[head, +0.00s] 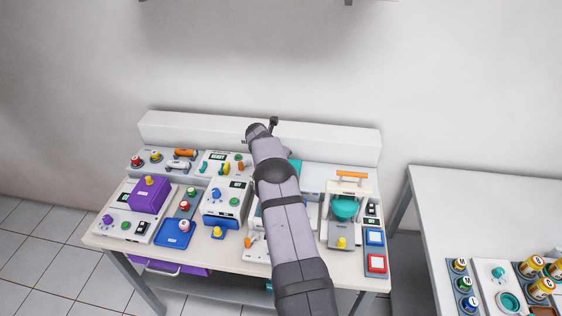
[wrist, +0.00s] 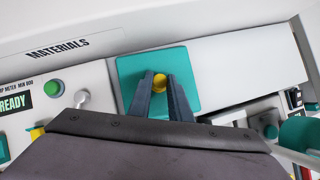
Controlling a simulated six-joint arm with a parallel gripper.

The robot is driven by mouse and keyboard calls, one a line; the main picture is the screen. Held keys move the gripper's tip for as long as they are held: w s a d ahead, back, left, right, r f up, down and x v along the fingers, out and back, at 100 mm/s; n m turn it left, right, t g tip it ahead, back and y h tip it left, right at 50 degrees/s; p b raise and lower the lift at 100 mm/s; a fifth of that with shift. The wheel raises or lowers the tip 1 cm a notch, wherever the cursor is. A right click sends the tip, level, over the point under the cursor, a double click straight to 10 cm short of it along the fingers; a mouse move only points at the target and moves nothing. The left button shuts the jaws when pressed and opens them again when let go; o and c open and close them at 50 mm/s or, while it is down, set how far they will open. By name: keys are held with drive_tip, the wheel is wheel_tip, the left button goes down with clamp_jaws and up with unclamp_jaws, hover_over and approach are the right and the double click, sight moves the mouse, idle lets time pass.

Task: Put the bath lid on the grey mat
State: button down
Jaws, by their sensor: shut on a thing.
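The bath lid, a flat teal square with a yellow knob, shows in the wrist view (wrist: 184,60), and a teal piece of it shows beside my arm in the head view (head: 297,167). My gripper (wrist: 162,84) is shut on the yellow knob, one dark finger on each side. Whether the lid rests on something or hangs just above it, I cannot tell. A pale grey flat area (wrist: 238,68) lies right of the lid and partly under its edge; it may be the grey mat. My arm hides much of the bench middle in the head view.
Left of the lid is a panel with a READY display (wrist: 14,103) and a green button (wrist: 54,88). A press-like device with an orange handle (head: 351,175) stands at the bench's right. A purple box (head: 148,194) stands at the left. A low white wall backs the bench.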

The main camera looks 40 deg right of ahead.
idle(0.8)
drive_tip(key=c, duration=1.6)
unclamp_jaws()
drive_tip(key=shift+o, duration=0.2)
drive_tip(key=b+v, duration=0.3)
drive_tip(key=v, duration=0.4)
drive_tip(key=shift+r, duration=0.1)
